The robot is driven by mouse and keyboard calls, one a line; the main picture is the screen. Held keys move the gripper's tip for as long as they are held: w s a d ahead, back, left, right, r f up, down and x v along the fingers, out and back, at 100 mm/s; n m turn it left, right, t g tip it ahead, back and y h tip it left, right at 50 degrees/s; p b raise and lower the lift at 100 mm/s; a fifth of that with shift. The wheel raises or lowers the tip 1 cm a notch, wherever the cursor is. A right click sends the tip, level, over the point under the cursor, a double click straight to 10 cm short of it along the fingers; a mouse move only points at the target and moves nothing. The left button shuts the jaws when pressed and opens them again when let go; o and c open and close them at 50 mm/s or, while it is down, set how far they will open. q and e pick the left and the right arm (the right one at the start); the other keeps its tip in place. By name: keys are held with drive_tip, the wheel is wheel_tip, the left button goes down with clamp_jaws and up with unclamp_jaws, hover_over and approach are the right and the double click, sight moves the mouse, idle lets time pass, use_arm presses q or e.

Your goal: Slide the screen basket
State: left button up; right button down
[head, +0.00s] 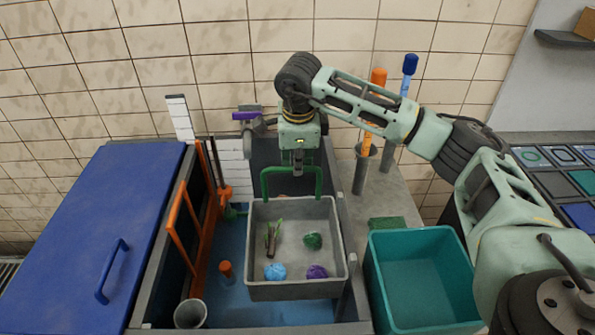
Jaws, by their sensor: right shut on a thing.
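The screen basket (255,240) is a grey, shallow tray with a green handle (266,183) standing up at its far edge. It sits over the blue-floored channel (225,262). In it lie a green twig-like piece (271,240), a dark green lump (313,241), a light blue lump (275,272) and a purple lump (317,272). My right gripper (298,168) points down at the basket's far side and is shut on the green handle's top bar. Its fingertips are small and partly merge with the handle. My left gripper is not in view.
A teal bin (375,285) stands right of the basket, empty inside. A blue lid (90,235) with a handle covers the left side. An orange frame (185,235) and a grey cup (190,314) stand left of the basket. Orange and blue-handled tools (408,68) stand behind, by the tiled wall.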

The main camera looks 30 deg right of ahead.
drive_tip(key=shift+r, duration=0.5)
drive_tip(key=c, duration=1.8)
unclamp_jaws()
wheel_tip(320, 180, up, 12)
drive_tip(key=s+a, duration=0.1)
drive_tip(key=s, duration=0.1)
drive_tip(key=shift+s+f, duration=0.15)
drive_tip(key=shift+f, duration=0.05)
